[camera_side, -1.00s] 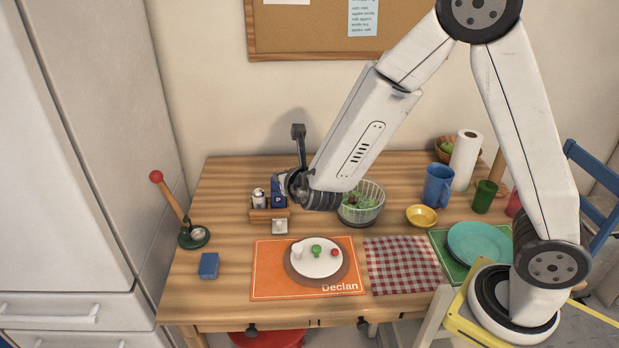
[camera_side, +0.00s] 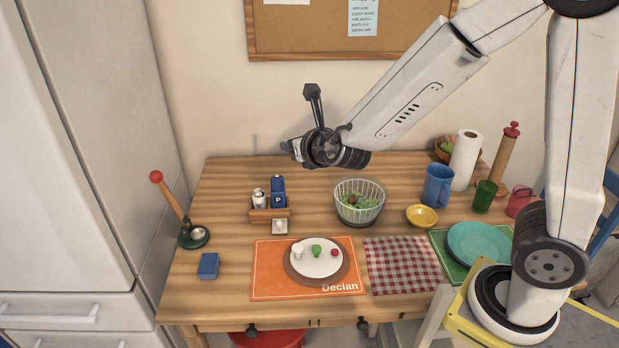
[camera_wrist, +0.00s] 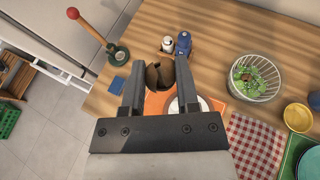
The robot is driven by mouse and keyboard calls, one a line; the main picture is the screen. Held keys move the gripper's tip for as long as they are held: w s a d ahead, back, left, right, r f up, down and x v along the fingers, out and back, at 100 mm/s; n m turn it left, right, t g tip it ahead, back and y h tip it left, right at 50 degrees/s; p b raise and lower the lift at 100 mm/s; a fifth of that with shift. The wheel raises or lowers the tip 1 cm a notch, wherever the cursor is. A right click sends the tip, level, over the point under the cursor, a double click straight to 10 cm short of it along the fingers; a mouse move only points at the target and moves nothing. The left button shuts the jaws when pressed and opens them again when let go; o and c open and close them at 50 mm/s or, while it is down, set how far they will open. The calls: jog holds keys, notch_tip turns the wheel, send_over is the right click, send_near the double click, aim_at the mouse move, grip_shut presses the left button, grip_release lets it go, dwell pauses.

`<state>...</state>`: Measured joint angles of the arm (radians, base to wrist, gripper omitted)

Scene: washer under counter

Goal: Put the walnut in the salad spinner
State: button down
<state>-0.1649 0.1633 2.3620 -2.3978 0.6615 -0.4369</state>
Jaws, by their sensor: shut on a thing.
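My gripper (camera_side: 294,148) is raised above the back of the table, left of the salad spinner. In the wrist view my gripper (camera_wrist: 158,78) is shut on a brown, rough, uneven thing, which looks like the walnut (camera_wrist: 158,74). The fingers partly hide it, and I cannot make it out clearly in the side view. The salad spinner (camera_side: 372,210) is a clear, ribbed bowl, open at the top, with green leaves and a small brownish piece inside. It also shows at the right of the wrist view (camera_wrist: 270,92), apart from my gripper.
A caddy with shakers (camera_side: 268,214) stands left of the spinner. In front are an orange placemat (camera_side: 265,283) with a plate (camera_side: 318,264) and a checked cloth (camera_side: 402,265). The back-left tabletop is clear.

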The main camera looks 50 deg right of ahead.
jog(key=s+a+f, duration=0.1)
jog(key=s+f, duration=0.2)
jog(key=f, duration=0.4)
jog(key=s+a+f, duration=0.2)
jog(key=s+f, duration=0.2)
jog(key=f, duration=0.4)
jog(key=s+a+f+m+h, duration=0.1)
jog(key=s+a+f, duration=0.1)
jog(key=s+f, duration=0.2)
notch_tip(320, 180, down, 4)
jog(key=shift+r, duration=0.25)
send_over(274, 278)
jog(key=s, duration=0.1)
jog(key=f, duration=0.8)
jog(key=shift+s+d+f, duration=0.1)
jog(key=shift+s+f, duration=0.05)
jog(key=shift+s, duration=0.05)
jog(key=shift+w+f, duration=0.45)
jog(key=shift+f, duration=0.05)
jog(key=shift+w+f, duration=0.1)
jog(key=shift+w+f, duration=0.15)
jog(key=shift+f, duration=1.6)
